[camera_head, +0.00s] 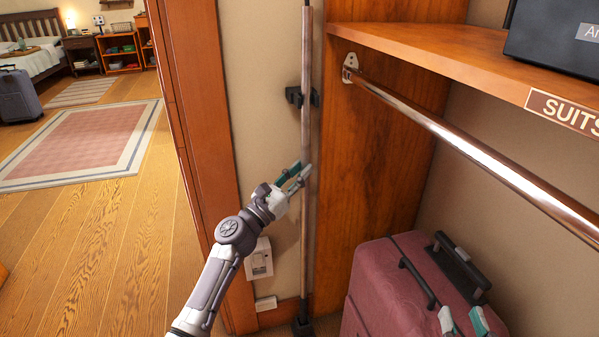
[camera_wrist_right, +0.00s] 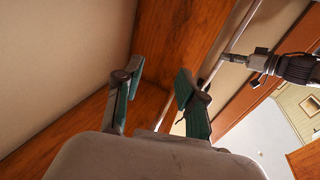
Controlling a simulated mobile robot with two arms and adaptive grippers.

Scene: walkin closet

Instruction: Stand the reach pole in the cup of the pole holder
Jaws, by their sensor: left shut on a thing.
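The reach pole (camera_head: 305,140) is a long, thin, brownish rod standing almost upright against the pale wall strip in the head view. My left gripper (camera_head: 300,178) is shut on it around mid-height. The pole passes in front of or through the black wall clip (camera_head: 290,96) of the holder. Its lower end meets the black cup (camera_head: 303,328) at the floor; I cannot tell whether it sits inside. My right gripper (camera_head: 463,320) is open and empty in front of the suitcase; its fingers also show apart in the right wrist view (camera_wrist_right: 158,92).
A pink suitcase (camera_head: 385,290) stands right of the pole under a chrome hanging rail (camera_head: 470,145) and a wooden shelf (camera_head: 430,45) with a dark box (camera_head: 555,40). White wall fittings (camera_head: 259,262) sit left of the pole. The floor at left is open.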

